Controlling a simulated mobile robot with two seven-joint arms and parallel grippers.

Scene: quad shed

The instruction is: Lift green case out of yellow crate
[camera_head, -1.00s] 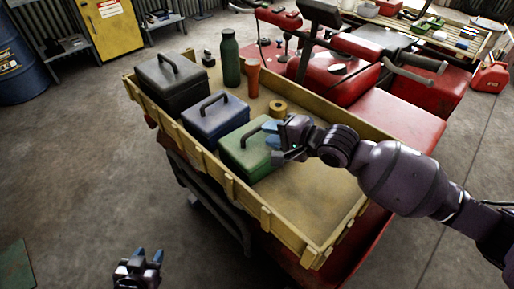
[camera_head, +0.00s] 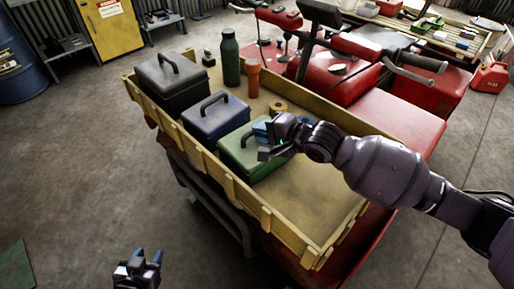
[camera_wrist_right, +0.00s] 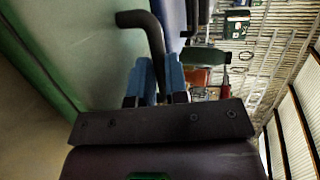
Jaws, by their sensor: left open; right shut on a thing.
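The green case (camera_head: 238,160) is in the yellow crate (camera_head: 290,235), toward its near side beside a blue case. My right gripper (camera_head: 264,138) is at the top of the green case and hides part of it. In the right wrist view its blue fingers (camera_wrist_right: 158,75) are shut around the case's dark handle (camera_wrist_right: 148,28), and the green lid (camera_wrist_right: 50,60) is close at the left. I cannot tell whether the case is clear of the crate floor. My left gripper (camera_head: 147,257) is open and empty, low at the left, away from the crate.
A blue case (camera_head: 215,118) and a black case (camera_head: 170,88) stand in the crate's left part. A green bottle (camera_head: 230,60), an orange cup (camera_head: 252,80) and a yellow tape roll (camera_head: 278,107) are behind. The crate's right end is bare. A red quad (camera_head: 400,110) stands behind.

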